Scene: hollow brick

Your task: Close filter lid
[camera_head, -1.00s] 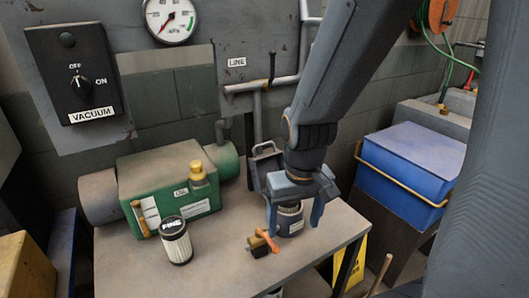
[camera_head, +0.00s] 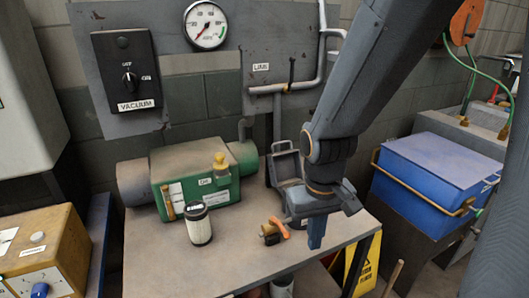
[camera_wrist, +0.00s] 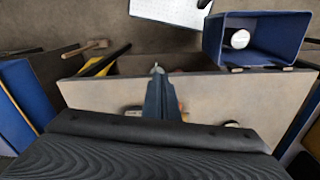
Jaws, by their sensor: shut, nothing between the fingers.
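The filter lid (camera_head: 285,163) is a dark grey frame-like cover standing open and upright at the back of the workbench. The filter housing below it is mostly hidden behind my gripper (camera_head: 316,240) in the head view. My gripper is shut and empty, pointing down in front of the lid and to its right. It also shows in the wrist view (camera_wrist: 157,75), over the bench near its front edge. A white pleated filter cartridge (camera_head: 199,225) with a dark top stands upright on the bench at the left.
A valve with an orange handle (camera_head: 277,231) lies just left of my gripper. A green pump (camera_head: 190,180) stands behind the cartridge. A blue chest (camera_head: 440,170) is to the right. A blue bin (camera_wrist: 260,20) holds a white round thing. The bench front is mostly clear.

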